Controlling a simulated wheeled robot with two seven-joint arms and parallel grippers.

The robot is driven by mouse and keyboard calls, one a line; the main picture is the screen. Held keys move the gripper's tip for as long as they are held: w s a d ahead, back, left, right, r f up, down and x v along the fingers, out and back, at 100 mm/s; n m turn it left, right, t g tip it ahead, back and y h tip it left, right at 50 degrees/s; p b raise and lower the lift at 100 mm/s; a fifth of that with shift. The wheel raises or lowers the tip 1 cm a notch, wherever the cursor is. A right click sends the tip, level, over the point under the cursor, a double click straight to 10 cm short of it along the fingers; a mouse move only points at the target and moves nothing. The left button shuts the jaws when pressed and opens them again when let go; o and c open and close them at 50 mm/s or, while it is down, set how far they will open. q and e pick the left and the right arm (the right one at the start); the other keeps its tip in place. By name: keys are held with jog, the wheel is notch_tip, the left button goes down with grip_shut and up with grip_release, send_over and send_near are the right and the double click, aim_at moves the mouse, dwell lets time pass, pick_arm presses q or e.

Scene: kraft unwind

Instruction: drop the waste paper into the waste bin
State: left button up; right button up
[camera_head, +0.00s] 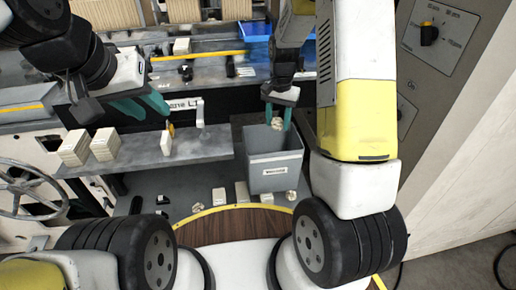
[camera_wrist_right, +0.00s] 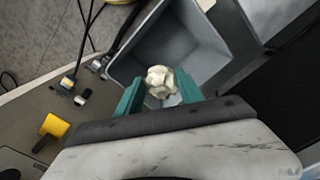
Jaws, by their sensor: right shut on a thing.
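The waste paper (camera_head: 277,123) is a crumpled cream ball between the teal fingers of my right gripper (camera_head: 278,118). It also shows in the right wrist view (camera_wrist_right: 160,82), with the right gripper (camera_wrist_right: 160,95) shut on it. The grey waste bin (camera_head: 274,172), with a white label on its front, stands open below. The paper is over the bin's opening, and the bin (camera_wrist_right: 205,62) shows beneath it in the wrist view. My left gripper (camera_head: 142,107) is open and empty above the grey bench, apart from the bin.
A grey bench (camera_head: 205,148) carries cream stacks (camera_head: 75,148) and an upright pale item (camera_head: 166,145). Small pale items, including a crumpled one (camera_head: 290,195), lie on the floor around the bin. A control panel (camera_head: 435,40) stands at right; a handwheel (camera_head: 30,190) at left.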

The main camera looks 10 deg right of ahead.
jog(key=shift+f, duration=2.6)
jog(key=o, duration=1.4)
jog(key=shift+c, duration=0.2)
notch_tip(320, 180, up, 7)
jog(key=shift+r, duration=0.45)
